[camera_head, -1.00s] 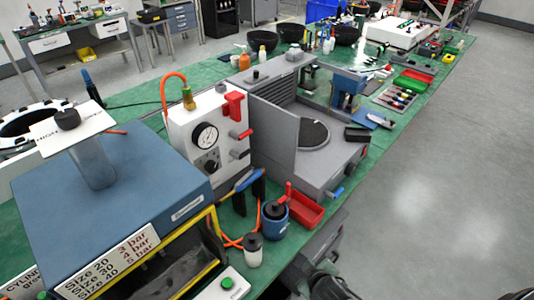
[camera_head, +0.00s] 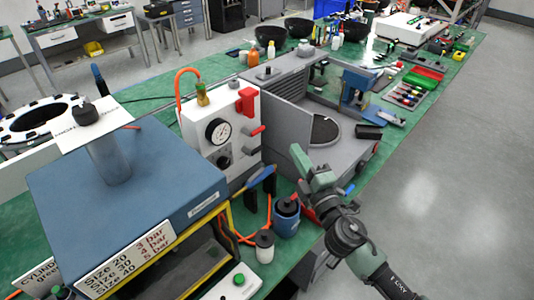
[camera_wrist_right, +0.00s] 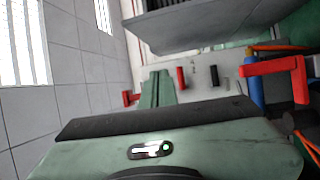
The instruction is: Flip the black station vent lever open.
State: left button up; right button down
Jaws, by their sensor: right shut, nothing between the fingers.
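The station is a white box with a round gauge (camera_head: 218,132) in the head view. Red handles stick out from its right side, including an upper red handle (camera_head: 247,101) and a red lever (camera_head: 257,132). In the wrist view, a small black lever (camera_wrist_right: 214,76) stands on the pale panel, right of a red one (camera_wrist_right: 181,77). I cannot pick out the black lever surely in the head view. My right gripper (camera_head: 296,153) is shut and empty, in front of the grey machine and right of the station, apart from the levers. My left gripper is not in view.
A grey machine with an upright panel (camera_head: 285,128) stands right of the station. A blue bottle (camera_head: 287,218) and a white bottle (camera_head: 264,247) stand in front. A blue box (camera_head: 125,190) fills the near left. Orange hoses run between them.

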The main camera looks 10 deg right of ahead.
jog(key=w+a+r+n+g+y, duration=0.2)
jog(key=a+n+g+y, duration=0.55)
jog(key=n, duration=1.05)
jog(key=w+d+f+n+g+h, duration=0.2)
jog(key=d+f+n+h, duration=0.2)
jog(key=d+f+n, duration=0.2)
jog(key=shift+w+d, duration=0.3)
jog(key=shift+d, duration=0.25)
jog(key=p+x, duration=0.2)
jog(key=x, duration=0.6)
jog(key=shift+w+a+f, duration=0.1)
jog(key=shift+w+a, duration=0.05)
jog(key=shift+x, duration=0.85)
